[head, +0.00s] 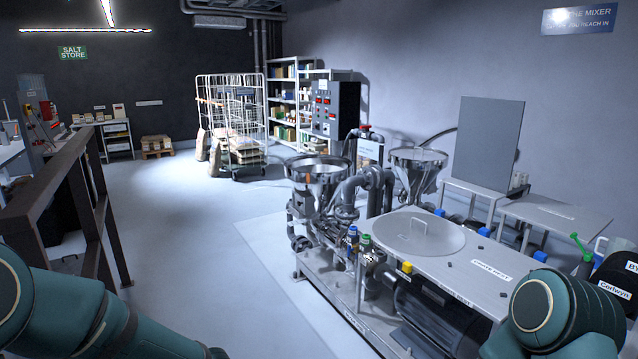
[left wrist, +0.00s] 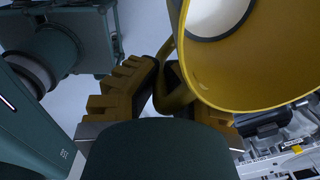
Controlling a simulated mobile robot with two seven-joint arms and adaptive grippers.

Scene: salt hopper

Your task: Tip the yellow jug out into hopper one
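The yellow jug (left wrist: 265,60) fills the upper right of the left wrist view. A dark-edged round area with a pale middle shows at its top. My left gripper (left wrist: 161,72) has its ridged fingers closed on either side of the jug's curved handle (left wrist: 174,100). The jug and both grippers are out of the head view, where only arm links show at the bottom corners. Two steel funnel hoppers stand on the machine: a nearer left one (head: 318,172) and a farther right one (head: 418,160). I cannot read which is hopper one.
Pipes and valves (head: 366,190) stand between the hoppers. A flat deck with a round lid (head: 417,240) lies nearer me. A dark railing (head: 70,185) is at left, a tall grey panel (head: 487,140) behind. Open floor lies between railing and machine.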

